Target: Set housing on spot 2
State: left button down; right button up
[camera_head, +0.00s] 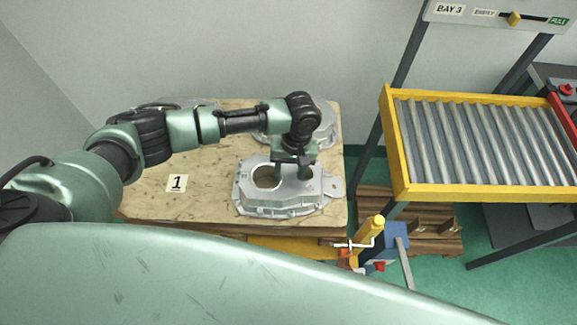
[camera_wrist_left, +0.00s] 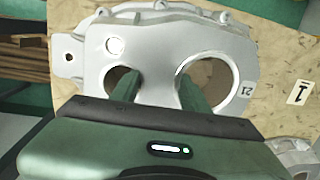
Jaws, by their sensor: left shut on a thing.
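The grey cast housing (camera_head: 322,188) is at the front right of the wooden board (camera_head: 215,160). I cannot tell whether it rests on the board or hangs just above it. My left gripper (camera_head: 293,172) points down and is shut on it. In the left wrist view, the fingers (camera_wrist_left: 157,92) reach into two holes of the housing (camera_wrist_left: 150,45) and grip the web between them. The housing bears the number 21. A marker reading 1 (camera_head: 177,183) lies on bare board to the left. No marker reading 2 shows. My right gripper is out of view.
Another casting (camera_head: 328,125) lies behind, partly hidden by my arm; one more (camera_head: 195,102) is at the back left. A yellow-framed roller conveyor (camera_head: 480,140) stands right, under a BAY 3 sign. A yellow-handled tool (camera_head: 370,240) is by the board's front right corner.

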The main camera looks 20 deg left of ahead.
aim_at(294, 172)
pick_arm(q)
jog(key=c, duration=0.7)
grip_release()
jog(key=shift+s+f, duration=0.15)
jog(key=r+b, duration=0.1)
jog(key=r, duration=0.3)
jog(key=w+r, duration=0.1)
jog(key=r, duration=0.3)
jog(key=d+r+b, duration=0.1)
jog(key=r, duration=0.3)
jog(key=shift+w+b, duration=0.3)
